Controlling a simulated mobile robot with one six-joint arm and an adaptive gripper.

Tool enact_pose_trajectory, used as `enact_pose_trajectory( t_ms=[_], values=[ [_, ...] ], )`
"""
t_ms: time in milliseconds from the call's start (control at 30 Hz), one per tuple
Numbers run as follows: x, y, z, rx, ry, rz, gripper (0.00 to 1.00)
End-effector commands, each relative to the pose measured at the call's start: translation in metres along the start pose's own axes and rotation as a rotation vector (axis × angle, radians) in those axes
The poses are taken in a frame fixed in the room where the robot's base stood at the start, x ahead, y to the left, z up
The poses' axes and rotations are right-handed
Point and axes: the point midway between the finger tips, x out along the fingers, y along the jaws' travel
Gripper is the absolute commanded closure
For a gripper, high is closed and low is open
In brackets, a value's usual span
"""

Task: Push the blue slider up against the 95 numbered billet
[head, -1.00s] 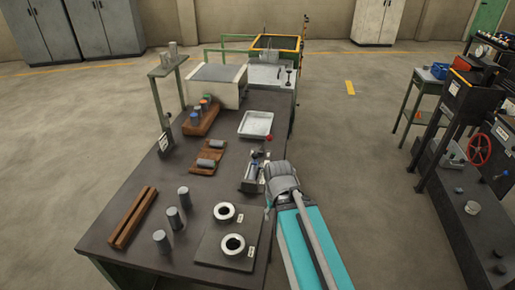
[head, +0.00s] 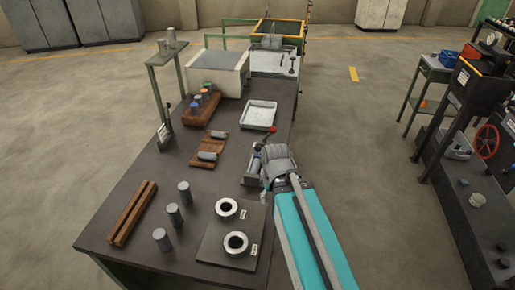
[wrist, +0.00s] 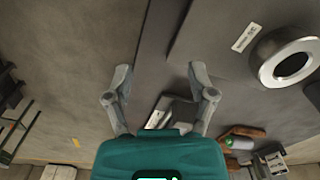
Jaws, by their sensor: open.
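A small dark metal fixture (head: 250,178) with a white label stands near the right edge of the bench. My gripper (head: 268,188) is at its right side and covers much of it. The fixture also shows between and behind my fingers in the wrist view (wrist: 178,112). My gripper (wrist: 158,84) is open, with nothing between its fingertips. I cannot make out the blue slider; it may be hidden behind my gripper. Grey billets stand on the bench (head: 174,215) and others lie on a wooden rack (head: 207,155). Their numbers are unreadable, so I cannot tell which is 95.
A red-knobbed lever (head: 272,130) rises behind the fixture. A white tray (head: 260,115) lies further back. A wooden V-block (head: 132,213) is at left.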

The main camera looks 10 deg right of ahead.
Motion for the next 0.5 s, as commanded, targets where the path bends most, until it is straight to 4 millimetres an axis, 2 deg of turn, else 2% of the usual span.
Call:
enact_pose_trajectory(
  t_ms=[267,500],
  values=[
    [-0.018,0.005,-0.026,0.122,0.018,-0.006,0.24],
    [-0.047,0.005,-0.071,0.386,0.051,-0.024,0.24]
  ],
)
